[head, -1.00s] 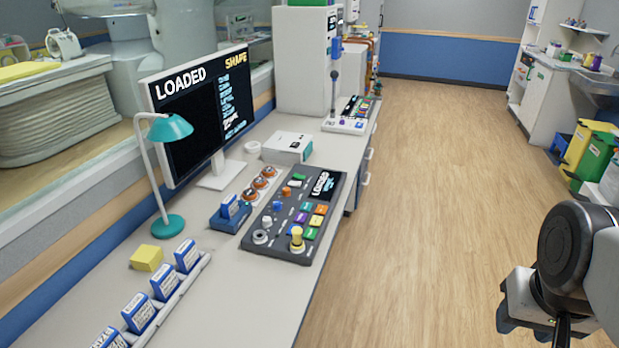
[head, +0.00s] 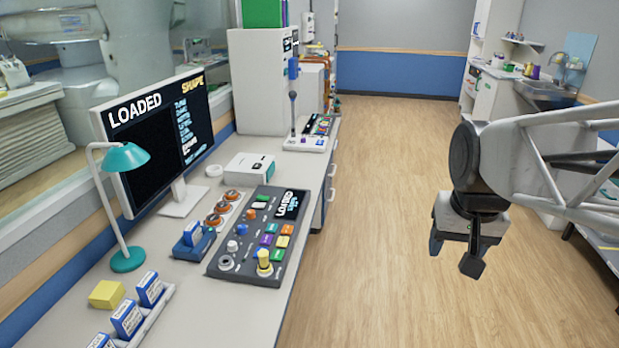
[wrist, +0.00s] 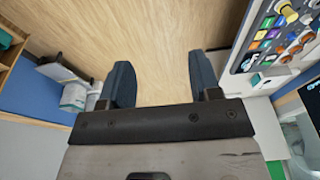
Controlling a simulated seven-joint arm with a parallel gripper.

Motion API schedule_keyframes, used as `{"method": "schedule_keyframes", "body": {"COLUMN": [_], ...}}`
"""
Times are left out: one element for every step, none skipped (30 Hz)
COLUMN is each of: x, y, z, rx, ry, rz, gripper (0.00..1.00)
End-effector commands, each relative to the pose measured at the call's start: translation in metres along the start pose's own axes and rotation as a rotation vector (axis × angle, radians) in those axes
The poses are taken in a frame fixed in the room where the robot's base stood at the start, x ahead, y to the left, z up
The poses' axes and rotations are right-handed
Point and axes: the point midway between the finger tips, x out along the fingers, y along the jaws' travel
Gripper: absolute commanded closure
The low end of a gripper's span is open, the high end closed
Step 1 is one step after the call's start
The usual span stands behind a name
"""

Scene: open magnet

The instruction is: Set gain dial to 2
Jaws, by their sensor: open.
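The dark control panel (head: 257,236) lies on the counter with several coloured buttons, a small screen reading LOADED, and several knobs. A yellow knob (head: 264,263) and a grey-and-white dial (head: 226,262) sit at its near end. I cannot read which one is the gain dial or its setting. My gripper (head: 455,262) hangs over the floor, to the right of the counter and well apart from the panel. It is open and empty, with both fingers (wrist: 159,84) spread in the wrist view. The panel also shows at the wrist view's upper right (wrist: 272,45).
A monitor (head: 160,130) and a teal lamp (head: 125,160) stand left of the panel. A blue holder (head: 194,242), orange-topped round knobs (head: 223,207), a yellow block (head: 106,294) and a white box (head: 249,168) are close by. The floor (head: 385,180) between counter and gripper is clear.

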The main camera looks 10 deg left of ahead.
Motion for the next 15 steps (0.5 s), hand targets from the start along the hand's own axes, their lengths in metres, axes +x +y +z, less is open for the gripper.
{"method": "schedule_keyframes", "body": {"x": [0.000, 0.000, 0.000, 0.000, 0.000, 0.000, 0.000, 0.001, 0.001, 0.002, 0.002, 0.003, 0.004, 0.005, 0.006], "y": [-0.005, -0.007, -0.011, -0.014, -0.017, -0.021, -0.024, -0.027, -0.031, -0.035, -0.038, -0.043, -0.046, -0.049, -0.054], "z": [-0.012, -0.018, -0.027, -0.034, -0.040, -0.049, -0.055, -0.062, -0.070, -0.077, -0.083, -0.091, -0.098, -0.104, -0.112], "rx": [-0.002, -0.002, -0.003, -0.003, -0.003, -0.003, -0.002, -0.003, -0.003, -0.004, -0.004, -0.003, -0.003, -0.003, -0.004], "ry": [-0.005, -0.007, -0.010, -0.011, -0.013, -0.015, -0.017, -0.019, -0.021, -0.023, -0.025, -0.028, -0.029, -0.031, -0.034], "rz": [-0.001, -0.002, -0.003, -0.004, -0.005, -0.006, -0.006, -0.007, -0.008, -0.008, -0.009, -0.010, -0.010, -0.011, -0.011], "gripper": [0.42, 0.42, 0.42, 0.42, 0.42, 0.42, 0.42, 0.42, 0.42, 0.42, 0.42, 0.42, 0.42, 0.42, 0.42]}}
